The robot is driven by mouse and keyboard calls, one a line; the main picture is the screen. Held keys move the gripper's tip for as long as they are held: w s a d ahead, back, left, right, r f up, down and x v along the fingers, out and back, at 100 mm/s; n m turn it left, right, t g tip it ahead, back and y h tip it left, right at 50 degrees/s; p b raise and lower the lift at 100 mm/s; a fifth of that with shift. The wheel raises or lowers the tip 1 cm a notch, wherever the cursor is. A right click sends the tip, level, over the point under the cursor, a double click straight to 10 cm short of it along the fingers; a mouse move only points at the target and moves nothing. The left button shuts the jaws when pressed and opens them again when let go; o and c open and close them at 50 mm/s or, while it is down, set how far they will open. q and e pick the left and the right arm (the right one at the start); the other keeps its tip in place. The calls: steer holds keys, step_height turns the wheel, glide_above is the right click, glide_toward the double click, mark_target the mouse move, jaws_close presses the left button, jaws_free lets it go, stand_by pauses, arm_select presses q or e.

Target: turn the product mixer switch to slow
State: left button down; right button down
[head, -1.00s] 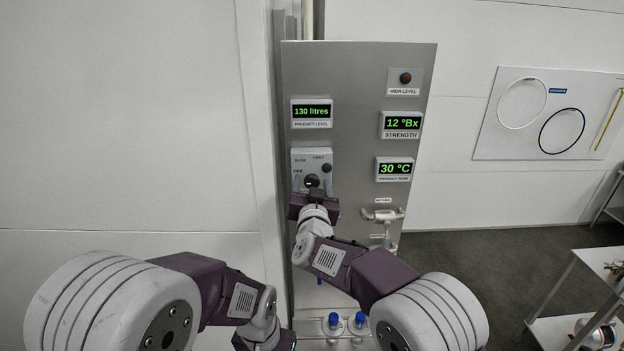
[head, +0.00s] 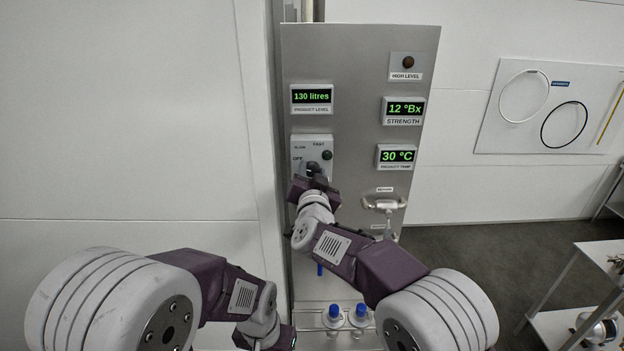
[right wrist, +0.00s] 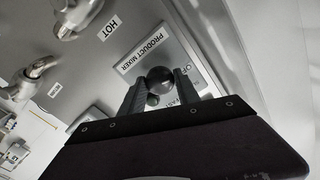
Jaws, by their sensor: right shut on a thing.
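The plate there reads PRODUCT MIXER. Which mark the knob points to cannot be told. My left gripper (head: 266,338) is at the bottom edge, away from the panel; its fingers are not clear.
A green lamp (head: 327,155) is beside the knob. Displays read 130 litres (head: 311,97), 12 °Bx (head: 404,107) and 30 °C (head: 397,156). A metal valve handle (head: 383,204) juts out to the right. Blue-capped bottles (head: 335,312) stand below.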

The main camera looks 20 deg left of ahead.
steer(key=m+b, duration=0.2)
steer(key=m, duration=0.1)
steer(key=shift+f, duration=0.1)
steer(key=shift+m+b, duration=0.8)
steer(key=shift+m, duration=0.6)
steer(key=c, duration=0.9)
jaws_free()
steer(key=shift+s+d, duration=0.1)
steer(key=shift+d, duration=0.05)
